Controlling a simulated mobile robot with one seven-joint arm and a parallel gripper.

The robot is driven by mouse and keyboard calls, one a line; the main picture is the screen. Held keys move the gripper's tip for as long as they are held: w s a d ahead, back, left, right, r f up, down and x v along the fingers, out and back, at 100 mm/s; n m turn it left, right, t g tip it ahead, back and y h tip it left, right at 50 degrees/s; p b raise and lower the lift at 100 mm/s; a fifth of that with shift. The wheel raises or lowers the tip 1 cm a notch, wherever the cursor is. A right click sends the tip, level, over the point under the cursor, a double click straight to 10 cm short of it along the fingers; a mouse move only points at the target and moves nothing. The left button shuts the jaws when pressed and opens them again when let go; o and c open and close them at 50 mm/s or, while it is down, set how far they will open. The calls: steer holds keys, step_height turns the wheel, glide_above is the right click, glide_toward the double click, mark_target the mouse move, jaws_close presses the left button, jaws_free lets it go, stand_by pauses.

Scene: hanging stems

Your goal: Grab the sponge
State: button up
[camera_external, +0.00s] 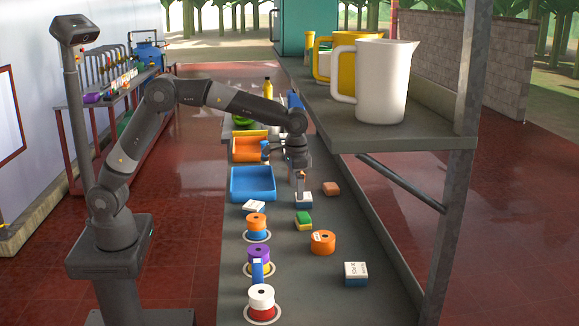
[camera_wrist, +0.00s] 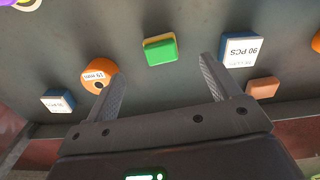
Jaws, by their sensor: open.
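The sponge (camera_external: 303,221), a small block with a green top and a yellow layer, lies on the grey table. In the wrist view the sponge (camera_wrist: 160,51) shows beyond and between my spread fingertips, apart from them. My gripper (camera_external: 301,181) is above the table, farther from the outside camera than the sponge, around a white-and-blue box in that picture. In the wrist view my gripper (camera_wrist: 163,60) is open, with nothing between its fingers.
A white-and-blue box (camera_wrist: 241,50) is near the right finger, and an orange roll (camera_wrist: 98,75) near the left. A salmon block (camera_external: 331,189), another box (camera_external: 356,273) and several spools stand around. A blue tray (camera_external: 253,196) is left. A shelf (camera_external: 400,140) overhangs the right side.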

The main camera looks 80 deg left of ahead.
mark_target(300, 217)
steer(key=shift+w+d+f, duration=0.15)
steer(key=shift+w+f, duration=0.25)
steer(key=shift+f, duration=0.35)
step_height(300, 217, down, 10)
steer(key=shift+w+f, duration=0.1)
steer(key=shift+w, duration=0.05)
steer(key=shift+c, duration=0.2)
steer(key=c, duration=1)
